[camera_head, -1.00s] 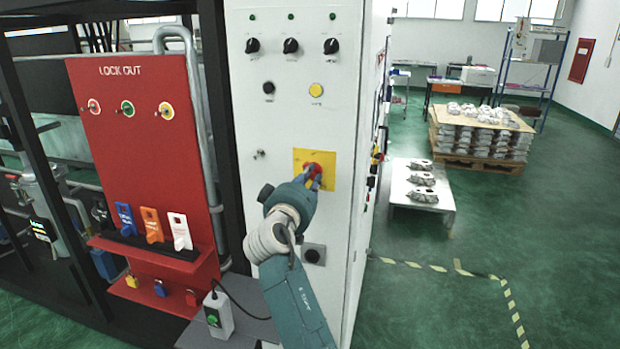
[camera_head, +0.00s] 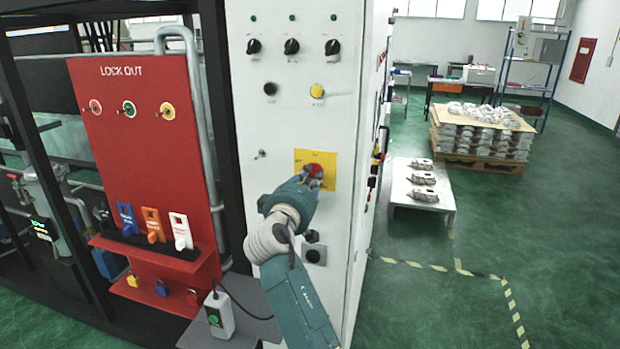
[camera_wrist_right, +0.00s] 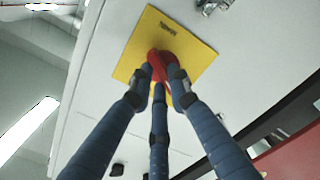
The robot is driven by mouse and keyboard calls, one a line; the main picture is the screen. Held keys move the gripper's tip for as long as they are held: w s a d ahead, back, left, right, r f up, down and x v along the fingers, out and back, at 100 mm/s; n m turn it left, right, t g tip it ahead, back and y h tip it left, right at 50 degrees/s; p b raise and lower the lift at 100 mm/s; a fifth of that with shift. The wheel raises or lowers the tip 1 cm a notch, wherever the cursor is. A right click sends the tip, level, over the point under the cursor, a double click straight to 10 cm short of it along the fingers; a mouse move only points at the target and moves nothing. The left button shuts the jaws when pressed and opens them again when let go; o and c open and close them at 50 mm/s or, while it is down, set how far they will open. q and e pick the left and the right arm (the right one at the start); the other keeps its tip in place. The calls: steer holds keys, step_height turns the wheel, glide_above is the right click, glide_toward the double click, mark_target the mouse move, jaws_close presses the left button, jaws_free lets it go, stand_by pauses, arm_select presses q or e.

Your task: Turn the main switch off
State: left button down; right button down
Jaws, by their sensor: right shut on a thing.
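The main switch is a red rotary knob (camera_head: 314,171) on a yellow plate (camera_head: 329,160) on the front of the white cabinet (camera_head: 290,125). My right gripper (camera_head: 312,180) is at the knob, its fingers partly covering it. In the right wrist view the fingers (camera_wrist_right: 160,78) are closed around the red knob (camera_wrist_right: 160,62), in front of the yellow plate (camera_wrist_right: 195,42). The plate's lettering is too small to read. My left gripper is not in view.
Black selector knobs (camera_head: 291,47) and a yellow button (camera_head: 317,90) sit higher on the cabinet. A red lockout board (camera_head: 140,140) stands to the left, with coloured tags on its shelf. A small grey box with a green button (camera_head: 219,315) is below.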

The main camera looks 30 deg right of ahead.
steer(key=shift+r, duration=0.1)
steer(key=c, duration=1.6)
jaws_free()
steer(key=shift+d, duration=0.1)
steer(key=shift+c, duration=0.2)
steer(key=v, duration=0.7)
steer(key=shift+s, duration=0.1)
